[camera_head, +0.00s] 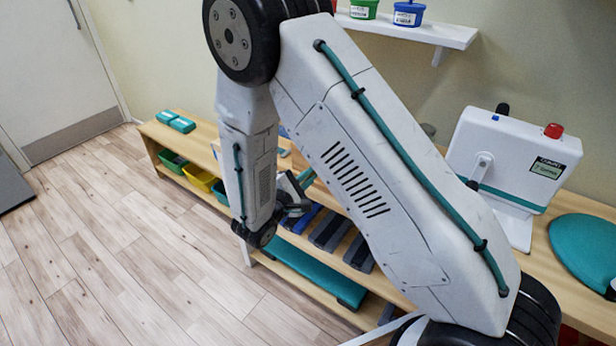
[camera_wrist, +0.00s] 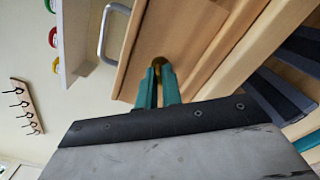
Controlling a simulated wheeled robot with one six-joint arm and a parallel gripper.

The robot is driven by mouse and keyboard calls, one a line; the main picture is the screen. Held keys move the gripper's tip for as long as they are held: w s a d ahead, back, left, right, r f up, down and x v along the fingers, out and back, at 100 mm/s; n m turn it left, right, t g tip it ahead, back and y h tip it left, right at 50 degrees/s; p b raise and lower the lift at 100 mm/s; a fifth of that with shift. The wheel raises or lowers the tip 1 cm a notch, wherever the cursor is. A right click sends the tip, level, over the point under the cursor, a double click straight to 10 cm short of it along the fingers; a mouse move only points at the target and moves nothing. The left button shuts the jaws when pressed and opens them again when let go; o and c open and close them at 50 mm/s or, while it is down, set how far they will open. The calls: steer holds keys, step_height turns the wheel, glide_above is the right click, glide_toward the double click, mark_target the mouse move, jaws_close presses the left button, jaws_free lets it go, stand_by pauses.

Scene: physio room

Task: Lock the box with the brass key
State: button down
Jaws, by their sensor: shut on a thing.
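My gripper (camera_wrist: 158,72) shows in the wrist view with its two teal fingers close together. A small brass-coloured piece, the key (camera_wrist: 157,61), shows between the fingertips, mostly hidden by them. The tips are right in front of a pale wooden surface (camera_wrist: 197,32); I cannot tell whether the key touches it. In the head view my gripper (camera_head: 304,178) is partly hidden behind my own arm, over the wooden bench.
The wooden bench (camera_head: 205,133) carries a white machine (camera_head: 513,160) with a red knob and a teal pad (camera_head: 590,255). Coloured bins (camera_head: 200,177) and a teal mat (camera_head: 312,270) sit below. A grey handle (camera_wrist: 103,35) is beside the fingers.

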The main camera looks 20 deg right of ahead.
steer(key=n, duration=1)
steer(key=shift+s, duration=0.1)
steer(key=shift+n, duration=0.4)
steer(key=c, duration=1.6)
jaws_free()
steer(key=shift+a, duration=0.15)
steer(key=v, duration=0.7)
steer(key=shift+s+a, duration=0.2)
